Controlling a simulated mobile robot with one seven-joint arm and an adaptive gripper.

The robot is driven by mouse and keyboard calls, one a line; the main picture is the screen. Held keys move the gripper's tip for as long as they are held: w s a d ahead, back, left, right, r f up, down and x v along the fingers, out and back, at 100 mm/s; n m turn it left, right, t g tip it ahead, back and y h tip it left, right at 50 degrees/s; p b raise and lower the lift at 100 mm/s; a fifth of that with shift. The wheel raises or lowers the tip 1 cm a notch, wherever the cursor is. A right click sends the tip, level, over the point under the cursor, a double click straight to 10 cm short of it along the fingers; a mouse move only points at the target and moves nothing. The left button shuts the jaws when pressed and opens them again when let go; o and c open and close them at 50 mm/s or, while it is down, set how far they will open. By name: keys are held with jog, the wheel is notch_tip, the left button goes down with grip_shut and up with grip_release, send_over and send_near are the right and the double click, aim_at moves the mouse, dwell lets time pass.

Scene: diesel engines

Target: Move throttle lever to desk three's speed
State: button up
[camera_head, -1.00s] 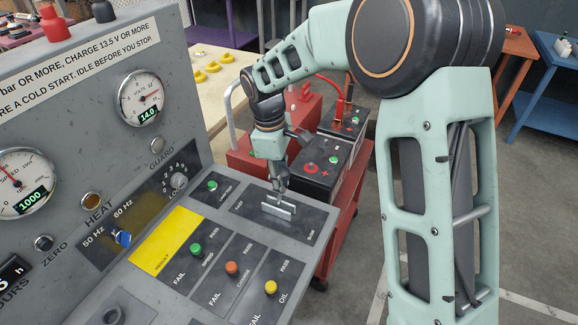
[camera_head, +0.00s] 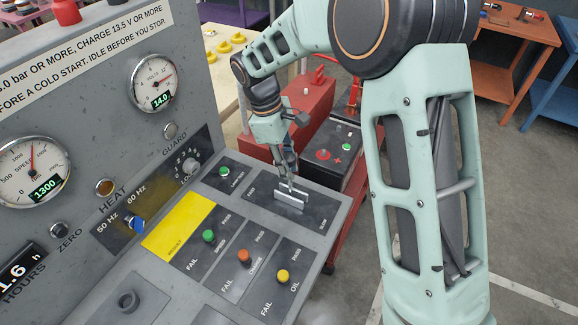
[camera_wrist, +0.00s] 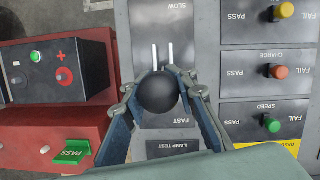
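The throttle lever has a black ball knob (camera_wrist: 157,92), seen from above in the wrist view. It stands over a dark slotted plate (camera_head: 305,217) marked SLOW at one end and FAST at the other. In the wrist view the knob is nearer the FAST end. My gripper (camera_head: 289,180) is at the lever, and its two fingers (camera_wrist: 158,88) are closed against the knob's sides. In the head view the fingers hide most of the knob. The round speed gauge (camera_head: 30,170) on the upright panel shows 1300 on its digital display.
Green (camera_head: 209,236), orange (camera_head: 243,256) and yellow (camera_head: 283,276) buttons sit on PASS/FAIL plates close by. A lamp test button (camera_head: 224,171) is beside the throttle plate. A red cart (camera_head: 345,225) with batteries stands beyond the console edge. A volts gauge (camera_head: 153,84) shows 14.0.

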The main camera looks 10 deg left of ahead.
jog(key=o, duration=0.5)
jog(key=shift+c, duration=0.2)
jog(key=v, duration=1.2)
